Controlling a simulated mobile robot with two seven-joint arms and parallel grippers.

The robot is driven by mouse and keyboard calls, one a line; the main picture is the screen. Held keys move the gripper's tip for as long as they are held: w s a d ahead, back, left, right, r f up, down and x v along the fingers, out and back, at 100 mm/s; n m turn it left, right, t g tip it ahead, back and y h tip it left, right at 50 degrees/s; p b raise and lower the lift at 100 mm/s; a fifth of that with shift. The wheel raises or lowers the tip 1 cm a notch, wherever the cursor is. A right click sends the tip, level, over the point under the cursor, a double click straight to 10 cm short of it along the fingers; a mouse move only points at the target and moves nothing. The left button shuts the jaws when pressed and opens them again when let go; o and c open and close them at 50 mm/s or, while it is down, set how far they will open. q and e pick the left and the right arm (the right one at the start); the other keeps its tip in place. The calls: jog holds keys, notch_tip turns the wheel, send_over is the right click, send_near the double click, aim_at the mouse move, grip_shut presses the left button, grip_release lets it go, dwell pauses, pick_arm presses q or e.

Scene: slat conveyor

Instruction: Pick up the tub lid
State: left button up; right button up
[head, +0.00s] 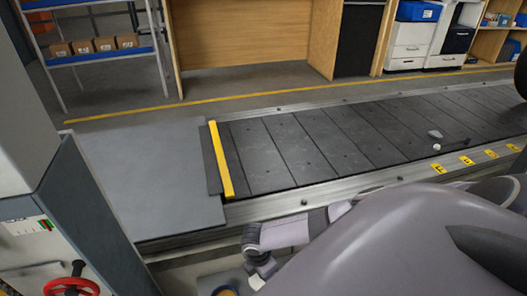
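I cannot make out the tub lid for certain. A small light-grey piece (435,134) and a smaller white piece (437,147) lie on the dark slat conveyor at the right; both are too small to identify. A round thing with a tan middle (226,292) is cut off by the bottom edge. An arm of mine comes in from the right, low in front of the conveyor, and its pale end (262,270) points down near the bottom edge. Its finger opening cannot be seen. My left gripper is not in view.
The slat conveyor (290,150) has metal side rails and a yellow bar (220,160) near its left end, beside a bare grey plate (150,180). A grey cabinet with a red handwheel (71,287) stands at the left. Shelves and a wooden desk stand behind.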

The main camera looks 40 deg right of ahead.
jog(key=shift+f, duration=0.15)
grip_shut()
dwell(0.5)
